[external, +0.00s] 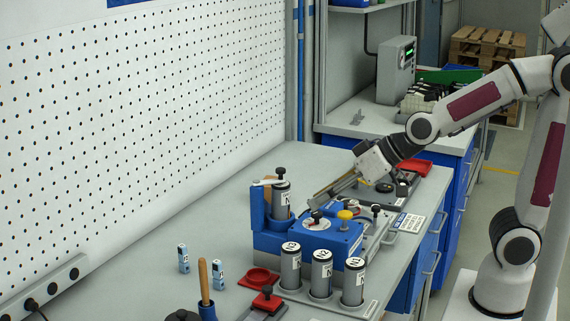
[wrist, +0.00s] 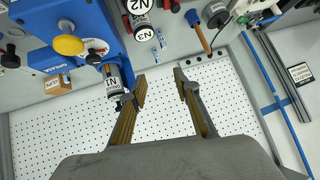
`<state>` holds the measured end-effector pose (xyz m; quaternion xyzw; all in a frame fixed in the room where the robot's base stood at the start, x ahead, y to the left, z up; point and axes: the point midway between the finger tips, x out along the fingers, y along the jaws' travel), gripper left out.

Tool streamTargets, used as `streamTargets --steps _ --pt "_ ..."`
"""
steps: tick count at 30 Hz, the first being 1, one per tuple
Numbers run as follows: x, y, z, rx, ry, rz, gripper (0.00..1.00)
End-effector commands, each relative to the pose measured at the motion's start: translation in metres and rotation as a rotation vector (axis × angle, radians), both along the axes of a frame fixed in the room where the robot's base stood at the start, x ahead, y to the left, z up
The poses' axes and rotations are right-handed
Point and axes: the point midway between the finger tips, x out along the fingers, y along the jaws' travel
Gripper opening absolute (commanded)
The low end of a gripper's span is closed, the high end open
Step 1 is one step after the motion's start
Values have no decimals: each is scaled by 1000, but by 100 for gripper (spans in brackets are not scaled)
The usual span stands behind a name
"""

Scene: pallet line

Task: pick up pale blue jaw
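Two small pale blue jaws stand upright and apart on the grey bench, left of the blue machine in the external view: one at the left (external: 183,258), one nearer the wooden handle (external: 218,274). Both also show in the wrist view, one (wrist: 161,38) close to the other (wrist: 154,55). My gripper (external: 317,200) is above the blue machine, pointing down and left, well apart from both jaws. In the wrist view my gripper (wrist: 160,76) has its two fingers spread with nothing between them.
The blue machine (external: 290,240) with a yellow knob (external: 345,215) lies below my gripper. Several grey N-labelled cylinders (external: 321,273) stand in front of it. A wooden handle (external: 204,280) and red parts (external: 259,278) flank the jaws. The pegboard wall (external: 130,110) stands behind.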

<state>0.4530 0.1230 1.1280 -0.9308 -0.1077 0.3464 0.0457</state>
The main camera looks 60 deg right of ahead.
Motion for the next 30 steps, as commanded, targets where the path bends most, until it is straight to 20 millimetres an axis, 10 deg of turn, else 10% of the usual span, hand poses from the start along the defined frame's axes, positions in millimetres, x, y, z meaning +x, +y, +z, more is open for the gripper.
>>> streamTargets --steps 30 --pt "133 82 -69 -74 -349 -163 31"
